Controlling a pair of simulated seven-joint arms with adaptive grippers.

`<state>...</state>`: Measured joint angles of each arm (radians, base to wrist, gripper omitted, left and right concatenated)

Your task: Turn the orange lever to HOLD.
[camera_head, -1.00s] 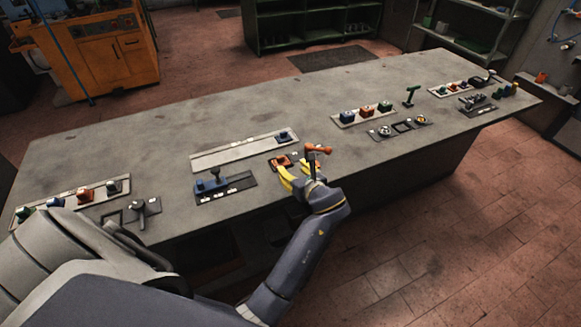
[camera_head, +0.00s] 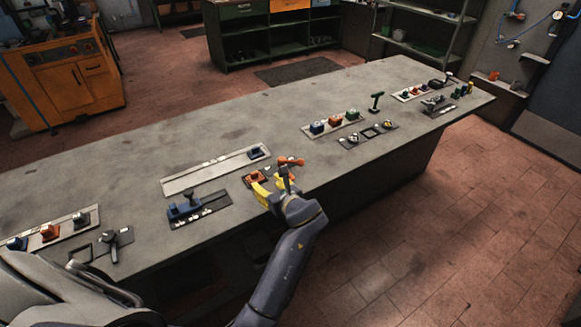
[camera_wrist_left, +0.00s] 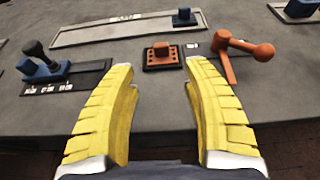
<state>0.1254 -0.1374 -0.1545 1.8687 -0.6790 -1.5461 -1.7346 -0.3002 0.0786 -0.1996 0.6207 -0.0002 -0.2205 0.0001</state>
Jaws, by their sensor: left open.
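The orange lever (camera_head: 290,162) stands on the bench's near edge in the head view. In the left wrist view the orange lever (camera_wrist_left: 250,49) has a round hub, an arm pointing right and a knob at its end. Its label and the HOLD mark cannot be read. My left gripper (camera_head: 268,188) is at the bench edge, just left of and below the lever. In the left wrist view its yellow fingers (camera_wrist_left: 163,82) are spread and empty. The right finger's tip is close to the lever's base; I cannot tell whether they touch. My right gripper is not in view.
An orange button block (camera_wrist_left: 163,56) sits just left of the lever. A blue lever (camera_head: 186,207) on a dark plate is farther left. A pale slider rail (camera_head: 213,174) lies behind. More controls line the grey bench (camera_head: 130,150); its back half is clear.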

